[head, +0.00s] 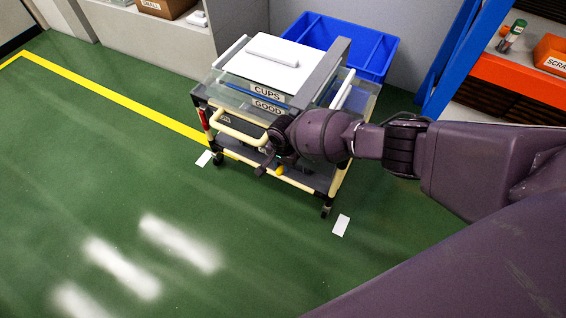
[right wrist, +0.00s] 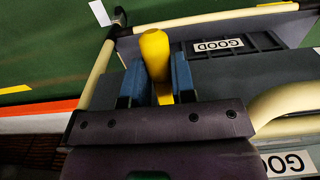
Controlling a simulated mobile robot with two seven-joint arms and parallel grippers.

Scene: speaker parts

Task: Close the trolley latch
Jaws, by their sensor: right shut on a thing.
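The trolley (head: 318,179) stands upright by the wall in the head view, with cream tubes, a grey lower deck and a cream push handle (head: 242,132). A small yellow latch handle (head: 280,170) shows low at its near side. In the right wrist view the latch handle (right wrist: 155,48) is a rounded yellow lever. My right gripper (right wrist: 157,82) has a blue finger on each side of it and is shut on it. In the head view my right gripper (head: 265,165) is partly hidden by its own wrist. My left gripper is not in view.
Boxes labelled CUPS (head: 267,90) and GOOD (head: 267,106) sit on the trolley's top. A blue crate (head: 365,50) stands behind it. A blue post (head: 450,60) and orange shelf (head: 500,77) are at the right. The green floor (head: 130,200) at left is clear.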

